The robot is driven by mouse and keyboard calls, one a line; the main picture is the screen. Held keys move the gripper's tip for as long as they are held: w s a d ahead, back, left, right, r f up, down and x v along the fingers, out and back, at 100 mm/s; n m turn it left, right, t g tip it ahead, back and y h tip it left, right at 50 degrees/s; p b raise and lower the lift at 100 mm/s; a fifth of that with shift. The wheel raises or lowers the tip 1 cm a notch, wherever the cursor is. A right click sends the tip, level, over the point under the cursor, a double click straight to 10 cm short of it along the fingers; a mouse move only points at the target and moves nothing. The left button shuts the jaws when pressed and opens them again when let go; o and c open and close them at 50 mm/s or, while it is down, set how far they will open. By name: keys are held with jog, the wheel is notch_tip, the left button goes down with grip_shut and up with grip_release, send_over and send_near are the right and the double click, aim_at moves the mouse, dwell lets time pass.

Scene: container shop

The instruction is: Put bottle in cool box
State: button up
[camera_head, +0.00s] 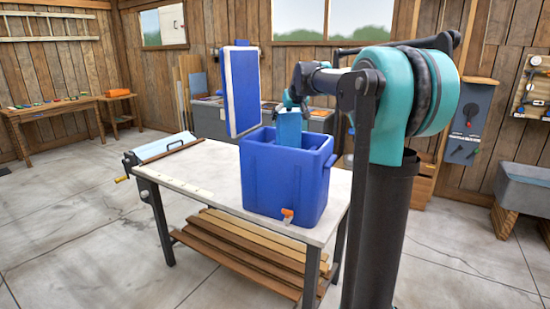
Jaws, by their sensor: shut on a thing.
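The blue cool box (287,183) stands on the worktable, with an orange tap low on its front. Its lid (244,90) is open and stands upright at the box's left side. My gripper (291,104) is over the box opening, pointing down, and looks small and partly hidden by my arm. It is shut on the light blue bottle (288,128), which hangs upright at the opening. The bottle's lower part is hidden behind the box's front wall, so I cannot tell whether it touches the bottom.
The white-topped worktable (205,172) is mostly clear left of the box. A clamp-like tool (165,147) is at its left end, and wooden planks (250,246) lie on its lower shelf. A grey cabinet (215,120) stands behind. The concrete floor around is open.

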jog(key=shift+f, duration=0.8)
jog(key=o, duration=1.5)
jog(key=v, duration=1.2)
